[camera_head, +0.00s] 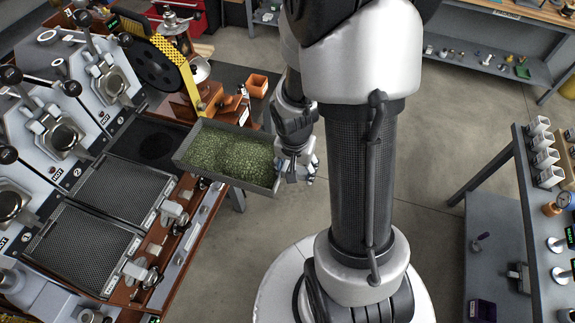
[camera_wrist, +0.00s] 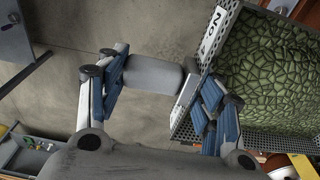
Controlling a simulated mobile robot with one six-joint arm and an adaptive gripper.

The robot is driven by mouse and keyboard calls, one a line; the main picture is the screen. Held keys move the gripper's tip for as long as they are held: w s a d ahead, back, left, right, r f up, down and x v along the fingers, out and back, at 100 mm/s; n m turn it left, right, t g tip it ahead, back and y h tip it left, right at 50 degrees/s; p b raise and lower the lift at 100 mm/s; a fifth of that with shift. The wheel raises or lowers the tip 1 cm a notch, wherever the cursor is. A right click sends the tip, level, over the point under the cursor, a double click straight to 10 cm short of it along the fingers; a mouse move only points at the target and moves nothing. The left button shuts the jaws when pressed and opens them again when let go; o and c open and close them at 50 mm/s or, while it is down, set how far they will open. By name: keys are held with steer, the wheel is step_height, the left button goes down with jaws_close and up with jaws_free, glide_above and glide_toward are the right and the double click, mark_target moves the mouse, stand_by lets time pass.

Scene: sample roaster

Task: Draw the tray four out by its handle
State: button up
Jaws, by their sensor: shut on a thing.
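The tray (camera_head: 222,152), a grey rectangular tray full of green beans, juts out past the front edge of the roaster bench, with its far end near a dark opening. It also shows at the right of the wrist view (camera_wrist: 268,75), with a perforated rim and a white plate reading "NO"; I cannot read a number. My gripper (camera_head: 298,163) is at the tray's right end. In the wrist view its blue-padded fingers are shut on the tray's grey handle (camera_wrist: 158,76), one on each side. The tray looks about level.
Two perforated trays (camera_head: 122,191) (camera_head: 82,247) sit in the bench beside the dark opening (camera_head: 155,141). The floor (camera_head: 460,125) between is clear.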

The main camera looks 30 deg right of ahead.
steer(key=shift+s+d, duration=0.75)
steer(key=shift+s, duration=0.25)
steer(key=shift+s+d, duration=0.75)
steer(key=shift+s, duration=0.2)
steer(key=s+d+r+p, duration=0.1)
steer(key=p, duration=0.1)
steer(key=s+d+r+p, duration=0.1)
steer(key=s+r+p, duration=0.1)
steer(key=shift+d+r, duration=0.2)
steer(key=shift+r, duration=0.05)
steer(key=shift+d, duration=0.1)
